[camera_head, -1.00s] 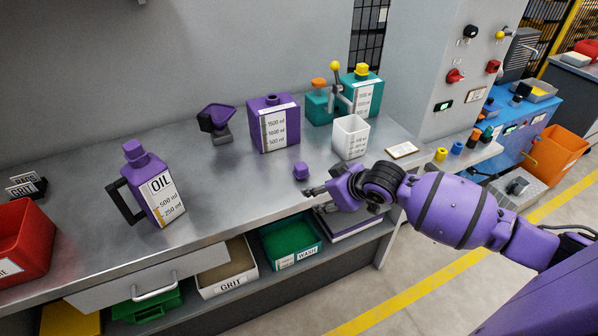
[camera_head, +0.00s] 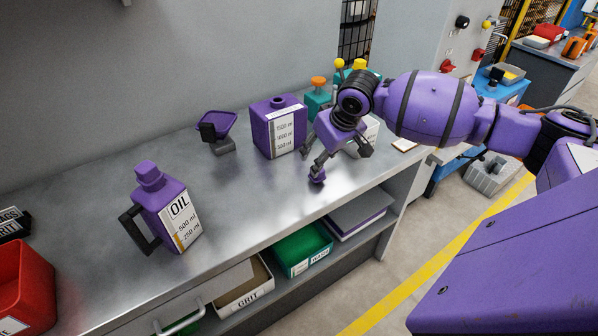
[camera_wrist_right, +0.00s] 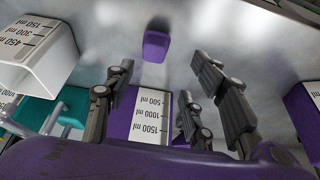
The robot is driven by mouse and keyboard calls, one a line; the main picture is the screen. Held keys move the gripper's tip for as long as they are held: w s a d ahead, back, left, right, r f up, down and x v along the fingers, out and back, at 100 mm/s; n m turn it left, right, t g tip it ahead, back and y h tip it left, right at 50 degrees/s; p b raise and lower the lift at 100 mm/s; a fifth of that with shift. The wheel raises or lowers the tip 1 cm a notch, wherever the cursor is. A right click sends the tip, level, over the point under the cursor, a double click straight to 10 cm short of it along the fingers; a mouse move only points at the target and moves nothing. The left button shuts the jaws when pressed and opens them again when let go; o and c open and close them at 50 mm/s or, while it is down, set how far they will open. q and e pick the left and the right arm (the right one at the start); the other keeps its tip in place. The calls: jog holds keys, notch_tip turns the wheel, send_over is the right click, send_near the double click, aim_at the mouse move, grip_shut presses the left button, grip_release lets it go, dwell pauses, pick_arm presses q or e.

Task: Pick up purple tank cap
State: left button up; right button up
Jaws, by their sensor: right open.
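The small purple tank cap (camera_head: 318,175) lies on the metal bench in front of the purple tank (camera_head: 272,130), partly covered by a finger of my right gripper. My right gripper (camera_head: 330,160) is open, pointing down over the bench beside the cap. In the right wrist view the cap (camera_wrist_right: 156,46) sits just beyond the open fingertips (camera_wrist_right: 165,72), roughly between them, and nothing is held. The purple tank (camera_wrist_right: 150,110) shows its volume label behind the fingers there. My left gripper is not in view.
A white measuring cup (camera_wrist_right: 38,58) stands close to the gripper, mostly hidden by it in the head view. A teal container with an orange cap (camera_head: 318,100) is behind. The bench front is clear.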

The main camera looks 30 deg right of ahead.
jog(key=x, duration=0.5)
jog(key=d+x, duration=0.1)
jog(key=x, duration=0.1)
jog(key=shift+s+f, duration=0.1)
jog(key=shift+f, duration=0.4)
jog(key=c, duration=0.9)
